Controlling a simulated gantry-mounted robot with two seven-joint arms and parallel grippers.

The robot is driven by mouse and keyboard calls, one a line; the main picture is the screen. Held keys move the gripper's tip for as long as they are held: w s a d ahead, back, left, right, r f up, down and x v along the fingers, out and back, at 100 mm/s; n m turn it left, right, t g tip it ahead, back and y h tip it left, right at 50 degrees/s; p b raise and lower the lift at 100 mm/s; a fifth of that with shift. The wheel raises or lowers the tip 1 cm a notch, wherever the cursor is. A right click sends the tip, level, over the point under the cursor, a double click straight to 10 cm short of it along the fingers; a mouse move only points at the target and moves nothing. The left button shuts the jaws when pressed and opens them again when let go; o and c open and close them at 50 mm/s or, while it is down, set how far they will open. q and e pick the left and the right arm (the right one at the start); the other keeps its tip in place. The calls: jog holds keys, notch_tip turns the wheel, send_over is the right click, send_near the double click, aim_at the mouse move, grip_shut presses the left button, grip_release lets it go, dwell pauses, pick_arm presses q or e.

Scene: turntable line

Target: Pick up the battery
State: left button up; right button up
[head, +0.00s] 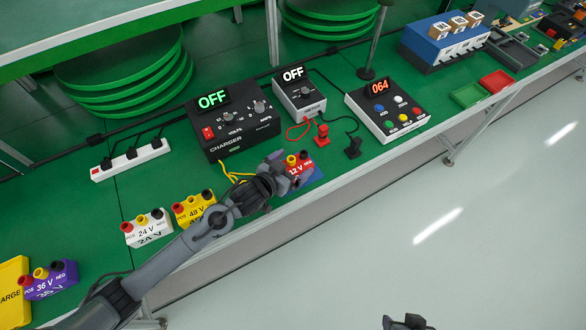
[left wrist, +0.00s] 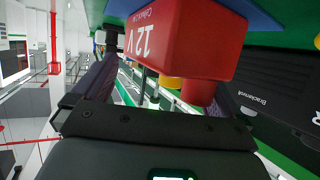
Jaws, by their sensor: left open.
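A red battery marked 12 V (head: 298,166) stands on a blue mat (head: 312,176) at the front edge of the green bench. My left gripper (head: 283,172) is at its left side. In the left wrist view the red battery (left wrist: 190,38) lies between the two spread fingers of the left gripper (left wrist: 165,75); contact is not visible. A yellow 48 V battery (head: 192,211), a white 24 V battery (head: 147,231) and a purple 36 V battery (head: 50,281) stand further left. A dark part of my right gripper (head: 407,322) shows at the bottom edge, mostly cut off.
Behind the red battery stand a black charger (head: 233,122) and a grey meter (head: 300,97), both reading OFF. Red and black clips (head: 322,133) lie near it. A button box reading 064 (head: 388,112) is to the right. A power strip (head: 130,160) is at left.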

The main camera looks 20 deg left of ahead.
pick_arm(q)
jog(key=shift+c, duration=0.2)
jog(key=shift+r, duration=0.1)
jog(key=c, duration=1.8)
jog(key=shift+r, duration=0.15)
